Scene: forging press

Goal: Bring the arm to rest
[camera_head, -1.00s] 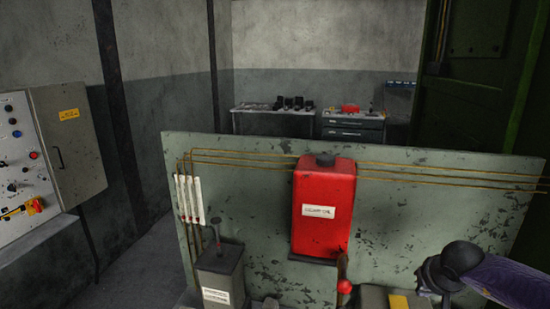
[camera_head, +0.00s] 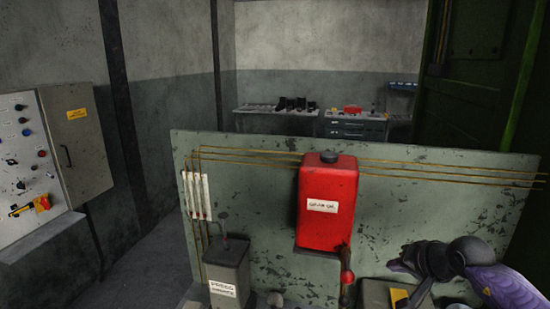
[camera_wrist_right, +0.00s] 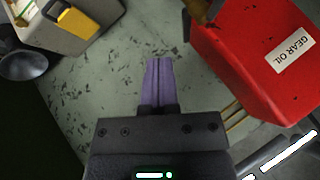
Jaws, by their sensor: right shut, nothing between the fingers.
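My right gripper (camera_head: 402,268) is at the lower right of the head view, in front of the green-grey panel and to the right of the red gear oil tank (camera_head: 327,205). In the right wrist view its purple fingers (camera_wrist_right: 158,82) are together with nothing between them. The panel (camera_wrist_right: 150,30) lies behind the fingers there, and the tank (camera_wrist_right: 255,60) is to their right, apart from them. My left gripper is in neither view.
A lidded grey box (camera_head: 228,262) stands at the panel's lower left, and another box (camera_head: 376,294) with a yellow patch is below my right gripper. A control cabinet (camera_head: 75,150) is at the left. Brass pipes (camera_head: 440,170) cross the panel. A bench (camera_head: 275,115) stands behind.

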